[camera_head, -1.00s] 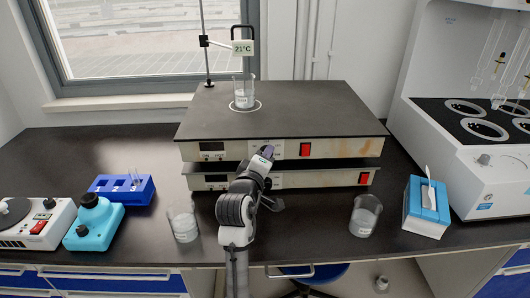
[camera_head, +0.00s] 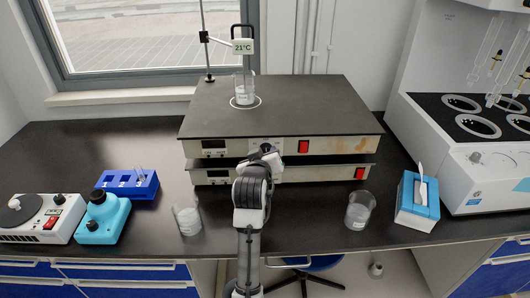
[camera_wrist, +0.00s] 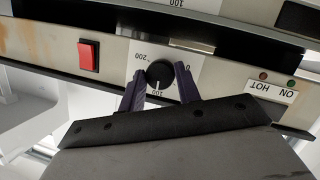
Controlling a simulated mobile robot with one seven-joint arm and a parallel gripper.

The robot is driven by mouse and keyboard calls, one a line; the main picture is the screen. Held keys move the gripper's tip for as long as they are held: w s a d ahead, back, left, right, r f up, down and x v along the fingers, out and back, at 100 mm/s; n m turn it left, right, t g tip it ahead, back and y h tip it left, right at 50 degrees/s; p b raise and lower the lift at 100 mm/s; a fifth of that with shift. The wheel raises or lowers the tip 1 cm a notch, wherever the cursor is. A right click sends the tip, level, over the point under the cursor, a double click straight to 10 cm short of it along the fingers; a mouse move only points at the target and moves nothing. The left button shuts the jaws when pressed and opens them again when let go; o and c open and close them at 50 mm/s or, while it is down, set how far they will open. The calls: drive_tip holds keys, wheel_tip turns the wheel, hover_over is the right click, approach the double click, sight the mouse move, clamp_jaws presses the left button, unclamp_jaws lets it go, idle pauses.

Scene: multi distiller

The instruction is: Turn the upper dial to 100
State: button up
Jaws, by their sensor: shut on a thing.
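The upper heating unit's front panel (camera_head: 345,145) carries the upper dial, hidden behind my arm in the head view. In the wrist view, which is upside down, the upper dial (camera_wrist: 160,73) is a black round knob with 0, 100 and 200 printed around it. Its white mark appears to point at 100. My gripper (camera_wrist: 160,80) has its two purple fingers on either side of the knob, shut on it. My gripper also shows in the head view (camera_head: 265,150) at the upper panel.
A red switch (camera_head: 303,147) sits on the upper panel; the lower unit (camera_head: 320,174) is just beneath. A beaker (camera_head: 244,90) stands on the top plate by a 21°C display (camera_head: 242,47). Beakers (camera_head: 187,217) (camera_head: 359,212) stand left and right of my arm, with a tissue box (camera_head: 417,203) farther right.

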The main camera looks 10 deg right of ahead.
idle(0.4)
drive_tip(key=o, duration=1)
drive_tip(key=shift+p+v, duration=2.95)
drive_tip(key=shift+v, duration=3.95)
drive_tip(key=shift+d+r, duration=0.1)
drive_tip(key=shift+r, duration=0.05)
